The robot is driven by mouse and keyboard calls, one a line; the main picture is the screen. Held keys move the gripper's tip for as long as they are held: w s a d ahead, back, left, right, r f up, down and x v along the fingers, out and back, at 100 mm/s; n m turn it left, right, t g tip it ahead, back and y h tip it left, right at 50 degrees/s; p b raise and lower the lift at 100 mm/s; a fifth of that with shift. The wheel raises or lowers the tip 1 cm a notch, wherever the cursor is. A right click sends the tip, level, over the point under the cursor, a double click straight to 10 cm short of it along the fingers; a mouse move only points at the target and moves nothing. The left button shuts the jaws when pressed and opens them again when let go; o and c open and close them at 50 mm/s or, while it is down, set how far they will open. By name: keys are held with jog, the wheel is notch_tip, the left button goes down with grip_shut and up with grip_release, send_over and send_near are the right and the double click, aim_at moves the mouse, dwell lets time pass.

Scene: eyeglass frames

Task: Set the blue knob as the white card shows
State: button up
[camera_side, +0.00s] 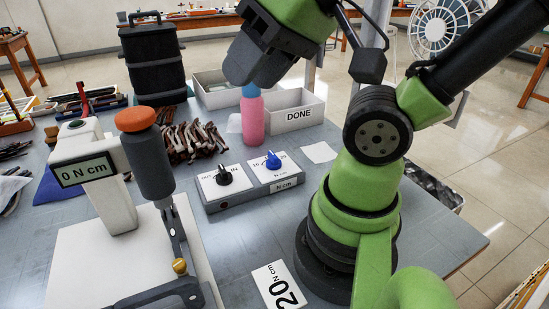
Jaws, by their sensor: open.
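The blue knob (272,160) sits on the right white dial plate of a low grey control box (254,192); a label on its front reads N cm. The mark that the knob points to is too small to read. The white card (278,287) lies on the table in front of the box and reads 20 N cm, turned sideways. My gripper (254,76) is open, up behind the box at the blue top of a pink bottle-like object (252,118). Whether it touches that object I cannot tell. The gripper is well apart from the knob.
A black knob (223,177) is left of the blue one. A tester with a 0 N cm display (84,171) and an orange-topped grey driver (146,150) stands at left. Behind are eyeglass frames (193,142), a DONE bin (298,118) and a black canister (153,65).

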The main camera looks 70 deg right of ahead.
jog(key=w+d+f+m+g+h, duration=0.2)
jog(key=w+d, duration=0.2)
jog(key=d, duration=0.1)
jog(key=m+g, duration=0.3)
jog(key=g, duration=0.2)
send_near(273, 154)
notch_tip(273, 154, down, 9)
jog(key=shift+w+f, duration=0.1)
jog(key=shift+f, duration=0.05)
grip_shut()
